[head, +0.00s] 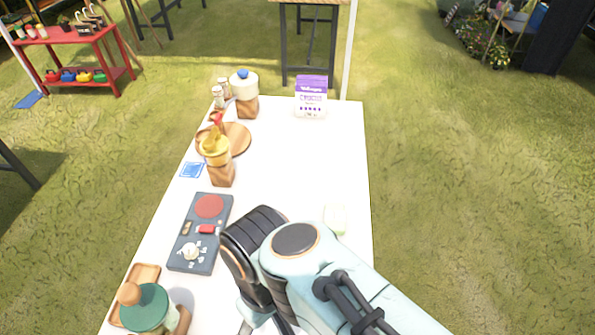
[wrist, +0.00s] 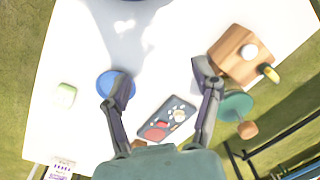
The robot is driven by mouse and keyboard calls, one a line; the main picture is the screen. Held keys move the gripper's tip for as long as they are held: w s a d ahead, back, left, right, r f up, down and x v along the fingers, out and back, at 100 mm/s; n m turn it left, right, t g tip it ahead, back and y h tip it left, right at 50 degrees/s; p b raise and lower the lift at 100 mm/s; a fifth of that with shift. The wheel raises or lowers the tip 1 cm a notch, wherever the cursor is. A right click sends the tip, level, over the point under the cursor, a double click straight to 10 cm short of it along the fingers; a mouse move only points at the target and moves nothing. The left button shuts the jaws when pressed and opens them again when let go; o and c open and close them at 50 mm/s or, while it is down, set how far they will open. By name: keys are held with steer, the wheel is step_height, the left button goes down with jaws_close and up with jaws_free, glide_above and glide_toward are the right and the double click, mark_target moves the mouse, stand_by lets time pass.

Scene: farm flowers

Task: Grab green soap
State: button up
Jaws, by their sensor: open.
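The green soap is a small pale-green block (head: 336,219) lying on the white table near its right edge in the head view. In the wrist view the soap (wrist: 66,95) lies at the left, well outside my left-hand finger. My gripper (wrist: 163,80) is open and empty, its two fingers spread wide above the table. The soap is not between the fingers and is clear of them. In the head view my arm covers the near right part of the table and largely hides the fingers.
A grey device with a red disc (head: 196,232) lies at the table's left. A blue round thing (wrist: 108,82) sits partly behind my left-hand finger. A green-lidded container (head: 146,307) stands near left; a purple-white box (head: 311,98) stands at the far end. Bare table surrounds the soap.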

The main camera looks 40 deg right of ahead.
stand_by(0.4)
steer(key=o, duration=0.5)
